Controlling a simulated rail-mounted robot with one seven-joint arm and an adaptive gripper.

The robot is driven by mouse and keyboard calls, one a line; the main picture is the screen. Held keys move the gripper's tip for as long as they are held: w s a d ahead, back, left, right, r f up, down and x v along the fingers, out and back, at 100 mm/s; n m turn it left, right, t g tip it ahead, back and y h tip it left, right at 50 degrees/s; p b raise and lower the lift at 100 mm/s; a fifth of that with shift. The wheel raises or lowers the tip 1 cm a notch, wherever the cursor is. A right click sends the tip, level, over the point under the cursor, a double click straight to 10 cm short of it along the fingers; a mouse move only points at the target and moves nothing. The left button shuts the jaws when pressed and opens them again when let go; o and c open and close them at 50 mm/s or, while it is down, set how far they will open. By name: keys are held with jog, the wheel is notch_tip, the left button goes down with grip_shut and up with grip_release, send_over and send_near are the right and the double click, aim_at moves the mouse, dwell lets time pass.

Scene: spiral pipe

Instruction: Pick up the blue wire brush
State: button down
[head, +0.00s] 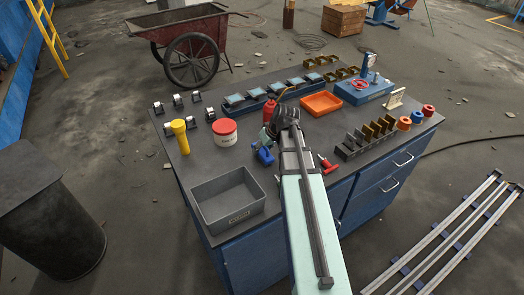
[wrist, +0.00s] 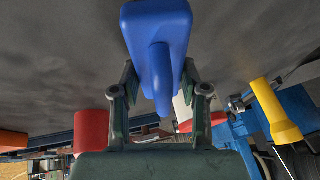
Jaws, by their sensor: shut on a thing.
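The blue wire brush (wrist: 157,40) shows large at the top middle of the wrist view, a smooth blue block with a rounded ridge. In the head view the blue brush (head: 264,156) is a small blue shape at the middle of the workbench, just below my gripper (head: 268,142). In the wrist view, the fingers of my gripper (wrist: 159,80) stand at either side of the brush and are shut on it. The bristles are not visible. I cannot tell whether the brush touches the bench top.
On the workbench (head: 165,168) a grey bin (head: 225,200) stands front left, with a red-lidded tub (head: 225,132) and a yellow-handled tool (head: 180,136) behind it. A red-handled tool (head: 328,163) lies right of my arm. An orange tray (head: 321,103) and a slotted rack (head: 366,138) stand farther right.

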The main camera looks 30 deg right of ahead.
notch_tip(320, 180, up, 20)
jog(key=b, duration=0.3)
jog(key=shift+f+b, duration=0.2)
jog(key=shift+b, duration=0.1)
